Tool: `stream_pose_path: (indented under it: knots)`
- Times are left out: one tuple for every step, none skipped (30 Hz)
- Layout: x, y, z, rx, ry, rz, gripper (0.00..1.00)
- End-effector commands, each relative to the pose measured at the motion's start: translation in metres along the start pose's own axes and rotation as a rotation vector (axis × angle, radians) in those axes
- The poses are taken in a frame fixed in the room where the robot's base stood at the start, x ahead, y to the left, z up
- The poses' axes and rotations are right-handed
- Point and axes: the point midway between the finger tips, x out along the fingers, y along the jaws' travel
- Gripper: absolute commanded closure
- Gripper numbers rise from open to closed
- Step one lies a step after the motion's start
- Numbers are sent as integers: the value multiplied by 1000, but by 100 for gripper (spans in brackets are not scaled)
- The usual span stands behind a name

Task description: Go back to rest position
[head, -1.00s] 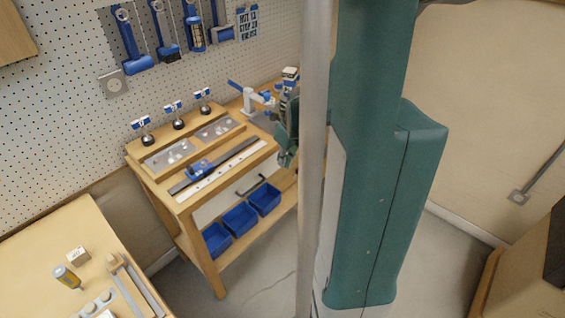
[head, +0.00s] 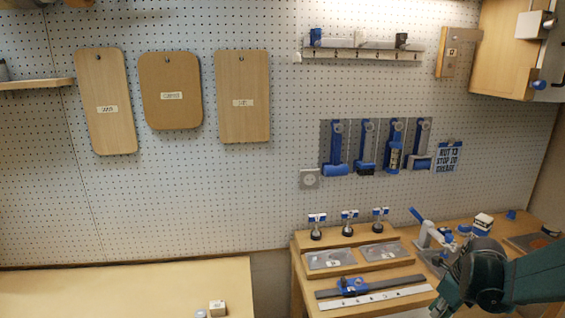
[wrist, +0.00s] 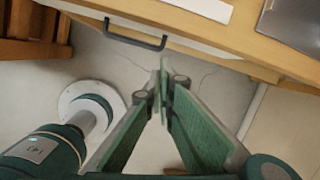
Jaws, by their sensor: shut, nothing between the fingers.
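My gripper (wrist: 163,95) shows in the wrist view with its two green fingers meeting at the tips, and nothing is between them. It hangs in front of the wooden bench (wrist: 210,40), pointing down past a drawer with a black handle (wrist: 135,38). In the head view the dark green wrist and arm are at the bottom right, in front of the bench (head: 300,262). The fingertips there are mostly cut off by the lower edge.
On the bench are a metal ruler (head: 375,298), a rail with a blue slider (head: 352,286), grey trays (head: 330,258), several small blue-topped stands and a white lever device (head: 428,235). A pegboard with tools stands behind. A pale table (head: 120,290) is at left.

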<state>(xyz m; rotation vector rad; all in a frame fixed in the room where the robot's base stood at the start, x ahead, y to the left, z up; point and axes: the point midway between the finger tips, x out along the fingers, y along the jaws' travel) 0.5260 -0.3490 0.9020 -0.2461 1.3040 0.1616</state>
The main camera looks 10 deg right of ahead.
Motion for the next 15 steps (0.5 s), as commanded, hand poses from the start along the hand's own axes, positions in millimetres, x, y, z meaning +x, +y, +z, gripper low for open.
stream_pose_path:
  knots:
    - [-6,10,6,-60,-4,-5,100]
    - [-10,15,10,-100,-7,-9,100]
    - [-15,22,14,-156,-10,-13,100]
    - [-18,27,18,-198,-12,-17,100]
    - [-22,32,20,-241,-14,-21,100]
    - [-27,39,25,-298,-17,-27,100]
    - [-30,44,28,-340,-19,-31,100]
    - [-34,50,30,-382,-21,-36,100]
    - [-38,57,34,-438,-23,-41,100]
    - [-42,62,37,-480,-25,-46,100]
    - [-45,67,40,-522,-27,-51,100]
    - [-50,75,43,-579,-29,-57,100]
    - [-53,80,45,-620,-31,-61,100]
    - [-56,86,47,-663,-33,-66,100]
    - [-61,93,50,-718,-35,-73,100]
